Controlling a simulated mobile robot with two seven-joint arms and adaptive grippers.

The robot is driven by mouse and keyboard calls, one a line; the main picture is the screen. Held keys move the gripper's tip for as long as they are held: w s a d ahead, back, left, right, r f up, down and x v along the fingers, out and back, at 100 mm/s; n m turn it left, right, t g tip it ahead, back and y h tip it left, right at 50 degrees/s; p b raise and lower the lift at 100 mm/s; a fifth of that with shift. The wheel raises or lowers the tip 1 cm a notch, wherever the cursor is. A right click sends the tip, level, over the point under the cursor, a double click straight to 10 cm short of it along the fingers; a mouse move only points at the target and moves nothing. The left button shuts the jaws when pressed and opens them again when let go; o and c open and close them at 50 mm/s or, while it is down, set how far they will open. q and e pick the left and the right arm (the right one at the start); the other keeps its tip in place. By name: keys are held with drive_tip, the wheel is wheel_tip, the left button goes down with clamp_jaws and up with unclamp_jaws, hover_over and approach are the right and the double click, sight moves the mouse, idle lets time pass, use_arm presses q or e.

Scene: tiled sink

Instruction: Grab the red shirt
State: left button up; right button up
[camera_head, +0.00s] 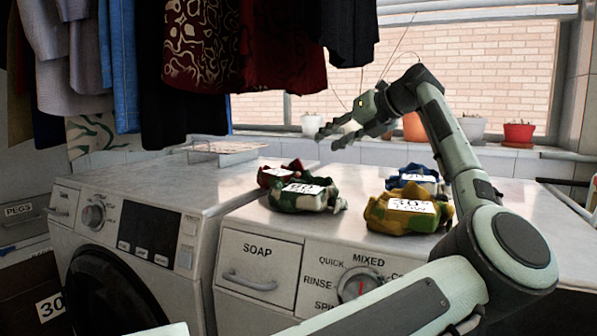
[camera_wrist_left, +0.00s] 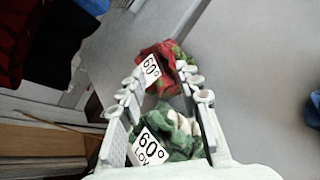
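The red shirt (camera_head: 281,173) is a crumpled bundle with a white label, on top of the right-hand machine near its left edge. Part of it is hidden behind a green and white shirt (camera_head: 308,196). My left gripper (camera_head: 327,138) is open and empty, above and behind the shirts, to the right of the red one. In the left wrist view the red shirt (camera_wrist_left: 158,72) shows between and beyond the fingertips, with a "60°" label. The green shirt (camera_wrist_left: 180,138) shows nearer, between the fingers. My right gripper is not in view.
A yellow shirt (camera_head: 408,212) and a blue shirt (camera_head: 415,178) lie to the right on the same machine. A wire rack (camera_head: 222,152) sits on the left machine. Clothes (camera_head: 240,45) hang above left. Pots (camera_head: 518,132) line the windowsill.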

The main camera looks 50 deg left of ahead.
sight(288, 174)
use_arm(q)
drive_tip(key=a+f+m, duration=0.1)
drive_tip(key=a+m, duration=0.1)
drive_tip(key=m, duration=0.8)
drive_tip(key=a+f+m+b, duration=0.1)
drive_tip(key=a+f+m, duration=0.1)
drive_tip(key=m, duration=0.8)
drive_tip(key=a+f+m+y+b, duration=0.1)
drive_tip(key=a+m, duration=0.3)
drive_tip(key=m, duration=0.6)
drive_tip(key=shift+w+a+f, duration=0.1)
drive_tip(key=shift+w+f, duration=0.2)
drive_tip(key=shift+f, duration=0.45)
drive_tip(key=shift+a+f, duration=0.1)
drive_tip(key=shift+a, duration=0.1)
drive_tip(key=shift+b, duration=0.3)
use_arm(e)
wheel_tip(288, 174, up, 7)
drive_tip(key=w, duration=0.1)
use_arm(q)
clamp_jaws()
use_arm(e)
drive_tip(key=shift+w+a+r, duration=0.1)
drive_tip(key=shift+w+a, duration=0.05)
